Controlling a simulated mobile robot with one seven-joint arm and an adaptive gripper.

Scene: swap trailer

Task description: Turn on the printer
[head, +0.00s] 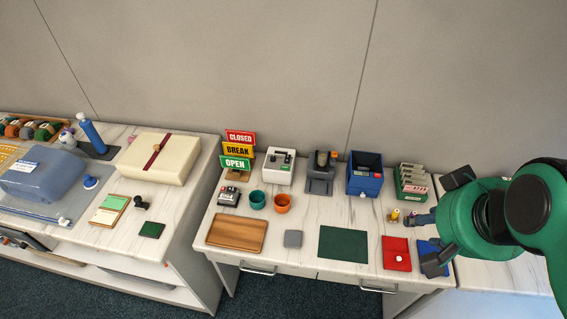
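Several devices stand at the back of the right desk; no readable label says which is the printer. Whether any is on cannot be told. My gripper (432,220) is at the right, above the desk's right end, apart from the blue device. Its dark fingers are spread, with nothing seen between them.
A green rack of cards (411,184) and small stamps (394,215) stand near my gripper. A red pad (396,254), green mat (343,244), wooden tray (237,233), two cups (257,200) and a sign stand (238,150) share the desk. The middle has some bare top.

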